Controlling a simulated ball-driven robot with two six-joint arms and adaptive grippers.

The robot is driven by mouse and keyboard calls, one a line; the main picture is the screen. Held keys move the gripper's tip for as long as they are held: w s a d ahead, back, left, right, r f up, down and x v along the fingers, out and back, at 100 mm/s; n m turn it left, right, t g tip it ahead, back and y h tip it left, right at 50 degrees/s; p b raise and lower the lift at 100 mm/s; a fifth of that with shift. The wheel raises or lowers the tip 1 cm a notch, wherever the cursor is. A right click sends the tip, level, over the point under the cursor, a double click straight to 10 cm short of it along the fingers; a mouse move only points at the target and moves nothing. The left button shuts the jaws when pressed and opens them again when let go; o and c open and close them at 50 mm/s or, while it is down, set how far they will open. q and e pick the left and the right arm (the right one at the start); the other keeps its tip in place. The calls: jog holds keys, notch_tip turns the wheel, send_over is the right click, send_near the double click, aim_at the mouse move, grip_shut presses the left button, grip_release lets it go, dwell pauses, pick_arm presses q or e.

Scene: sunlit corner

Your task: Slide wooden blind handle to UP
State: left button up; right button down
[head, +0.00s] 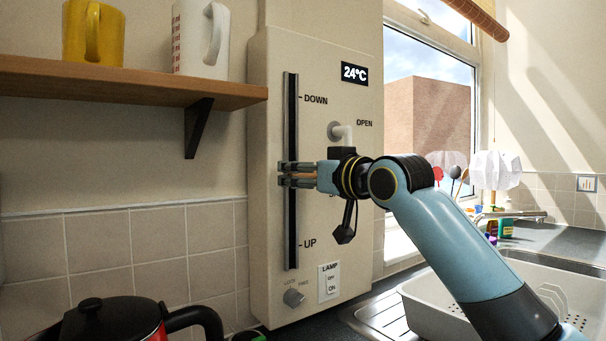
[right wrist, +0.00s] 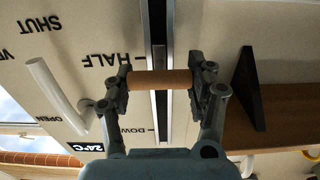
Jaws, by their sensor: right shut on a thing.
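The tall blind panel (head: 268,120) has a dark vertical slot (head: 291,130) with DOWN marked near its top and UP near its bottom. The wooden blind handle (right wrist: 160,80) is a short brown cylinder across the slot, near the HALF mark in the right wrist view. My right gripper (head: 284,175) is at about mid-height of the slot, between DOWN and UP. It also shows in the right wrist view (right wrist: 158,90), shut on the handle's two ends. The handle is hidden by the fingers in the head view. My left gripper is out of view.
A white lever (head: 340,132) by OPEN sticks out just above my right wrist. A lamp switch (head: 328,283) and a knob (head: 293,298) sit low on the panel. A wooden shelf (head: 130,82) with mugs is at upper left; a red kettle (head: 110,322) stands below.

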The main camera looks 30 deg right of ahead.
notch_tip(320, 180, down, 16)
jog(key=b, duration=0.5)
jog(key=shift+r+b, duration=0.2)
jog(key=shift+b, duration=0.15)
jog(key=shift+f, duration=0.1)
jog(key=c, duration=0.5)
grip_release()
jog(key=shift+o, duration=0.5)
jog(key=s+d, duration=0.1)
jog(key=s, duration=1.1)
jog(key=shift+d, duration=0.35)
